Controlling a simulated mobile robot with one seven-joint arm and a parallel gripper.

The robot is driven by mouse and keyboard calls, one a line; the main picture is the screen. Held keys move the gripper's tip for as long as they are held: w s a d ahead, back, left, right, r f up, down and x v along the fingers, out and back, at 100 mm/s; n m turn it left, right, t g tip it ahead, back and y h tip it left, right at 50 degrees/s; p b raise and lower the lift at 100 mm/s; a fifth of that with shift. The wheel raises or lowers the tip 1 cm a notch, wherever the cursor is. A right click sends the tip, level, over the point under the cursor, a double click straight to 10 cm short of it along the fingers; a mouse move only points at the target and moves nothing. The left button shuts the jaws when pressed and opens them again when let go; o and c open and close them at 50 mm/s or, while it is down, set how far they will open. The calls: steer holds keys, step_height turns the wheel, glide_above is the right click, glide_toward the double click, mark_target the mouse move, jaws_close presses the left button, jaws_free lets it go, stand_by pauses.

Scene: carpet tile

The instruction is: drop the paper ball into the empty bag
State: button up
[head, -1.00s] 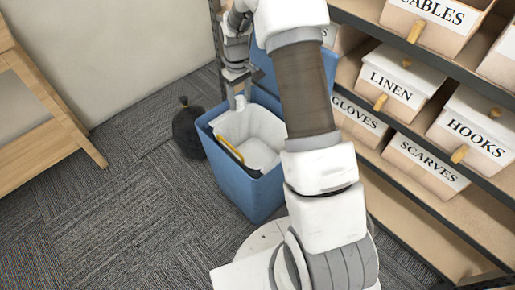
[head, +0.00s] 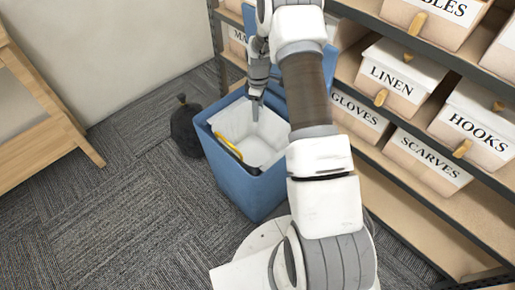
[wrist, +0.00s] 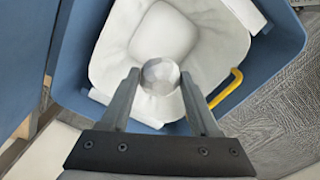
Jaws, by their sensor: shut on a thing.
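A white bag (head: 265,153) lines the blue bin (head: 240,185) on the carpet; its inside looks empty. It also shows in the wrist view (wrist: 112,55), pale and open below my gripper. My gripper (wrist: 160,76) is shut on the pale grey paper ball (wrist: 160,74), held between the fingertips. In the wrist view the ball lies against the bag's near part. In the head view my gripper (head: 256,112) points down over the bag's opening, and the ball cannot be made out there.
A yellow handle (head: 228,148) lies along the bin's left rim. A tied black bag (head: 187,130) stands left of the bin. A shelf with labelled boxes (head: 402,75) is at the right, a wooden frame (head: 50,100) at the left. Carpet is free in front.

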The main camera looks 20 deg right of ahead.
steer(key=shift+f+b, duration=0.85)
steer(key=shift+f, duration=1.05)
steer(key=o, duration=1.4)
step_height(320, 180, up, 18)
steer(key=p, duration=0.5)
steer(key=shift+f, duration=0.25)
